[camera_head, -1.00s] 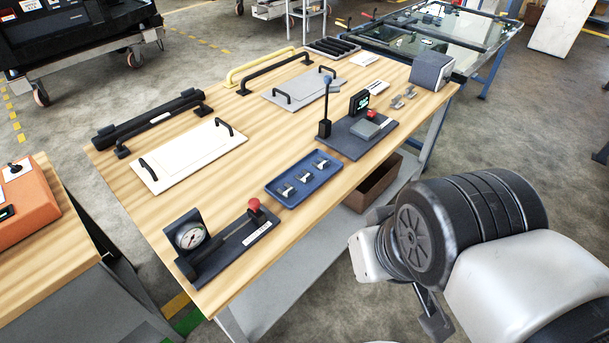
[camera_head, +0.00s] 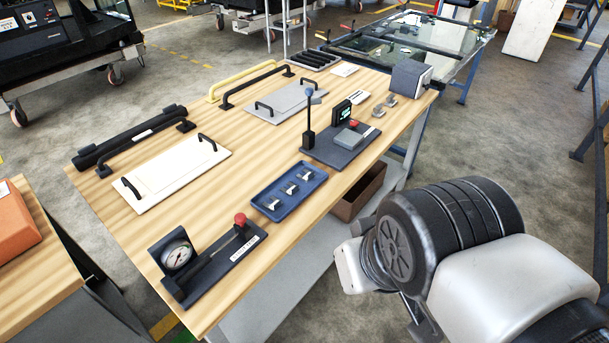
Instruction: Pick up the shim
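No part is plainly marked as the shim. Small metal pieces (camera_head: 289,189) sit in a row in a blue tray (camera_head: 258,200) near the workbench's front edge. Two small grey pieces (camera_head: 384,106) lie on the wood farther back, and a grey block (camera_head: 348,138) rests on a dark fixture plate (camera_head: 322,152). I cannot tell which of these is the shim. My arm is at the lower right, off the front edge of the bench and apart from these pieces. Part of my gripper (camera_head: 413,316) shows dark below the arm; its fingertips are mostly hidden.
A dial gauge fixture (camera_head: 177,256) with a red knob stands at the near end of the wooden workbench (camera_head: 222,177). Handled panels (camera_head: 170,172) lie behind. A grey box (camera_head: 407,82) stands at the far right corner.

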